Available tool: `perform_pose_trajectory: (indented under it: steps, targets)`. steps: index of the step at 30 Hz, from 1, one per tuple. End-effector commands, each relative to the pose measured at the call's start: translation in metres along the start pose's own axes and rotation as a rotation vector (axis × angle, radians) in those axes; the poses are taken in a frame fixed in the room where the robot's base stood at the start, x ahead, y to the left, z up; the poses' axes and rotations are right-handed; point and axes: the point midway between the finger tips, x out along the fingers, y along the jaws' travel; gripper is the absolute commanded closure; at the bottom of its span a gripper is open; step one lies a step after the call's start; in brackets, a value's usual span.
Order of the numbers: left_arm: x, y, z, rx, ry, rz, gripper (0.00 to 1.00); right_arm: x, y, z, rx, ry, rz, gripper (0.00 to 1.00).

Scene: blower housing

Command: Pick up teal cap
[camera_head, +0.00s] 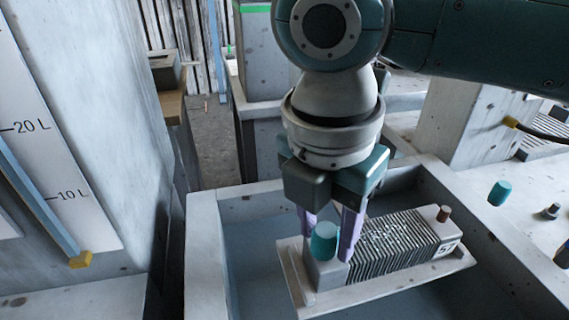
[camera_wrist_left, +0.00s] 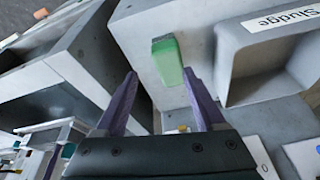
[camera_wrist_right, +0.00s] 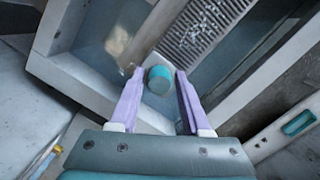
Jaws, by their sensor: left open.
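A teal cap (camera_head: 325,240) stands on the near left end of a ribbed grey block in a tray. My right gripper (camera_head: 328,246) is pointed down at it, one purple finger on each side. In the right wrist view the teal cap (camera_wrist_right: 159,79) sits between the open fingertips (camera_wrist_right: 158,74), with a gap on both sides. A second teal cap-like piece (camera_head: 499,193) is on the right ledge. My left gripper (camera_wrist_left: 159,76) is open and empty in the left wrist view, and the head view does not show it.
The tray (camera_head: 400,282) rests in a grey basin (camera_head: 206,240) with raised walls. A brown peg (camera_head: 444,213) stands at the block's far end. The left wrist view shows a green block (camera_wrist_left: 167,62) on a grey surface and a bin labelled Sludge (camera_wrist_left: 232,50).

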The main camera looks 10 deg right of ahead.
Motion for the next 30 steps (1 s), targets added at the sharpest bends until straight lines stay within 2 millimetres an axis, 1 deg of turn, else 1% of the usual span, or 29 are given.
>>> perform_pose_trajectory:
  steps: [1, 2, 9, 12, 24, 26, 30]
  targets:
    - [0.0, 0.0, 0.0, -0.001, 0.0, 0.001, 0.29, 0.0, 0.0, 0.0, 0.0, 0.0, 0.0, 0.6]
    - [0.0, 0.0, 0.0, -0.001, 0.0, 0.001, 0.29, 0.0, 0.0, 0.0, 0.0, 0.0, 0.0, 0.63]
    - [0.0, 0.002, 0.0, -0.007, 0.0, 0.006, 0.29, 0.0, 0.0, 0.0, 0.0, 0.0, 0.0, 0.9]
    - [0.0, 0.003, 0.0, -0.009, 0.001, 0.007, 0.29, 0.0, 0.0, 0.0, 0.0, 0.0, 0.0, 1.0]
    - [0.0, 0.002, 0.0, -0.009, 0.0, 0.007, 0.29, -0.002, 0.0, 0.0, 0.0, 0.0, 0.001, 1.0]
    - [-0.001, 0.002, -0.001, -0.008, 0.0, 0.007, 0.29, -0.004, 0.001, 0.001, 0.0, 0.0, 0.001, 1.0]
    - [-0.002, 0.001, -0.001, -0.005, 0.0, 0.004, 0.29, -0.018, 0.001, 0.002, 0.001, 0.0, 0.004, 1.0]
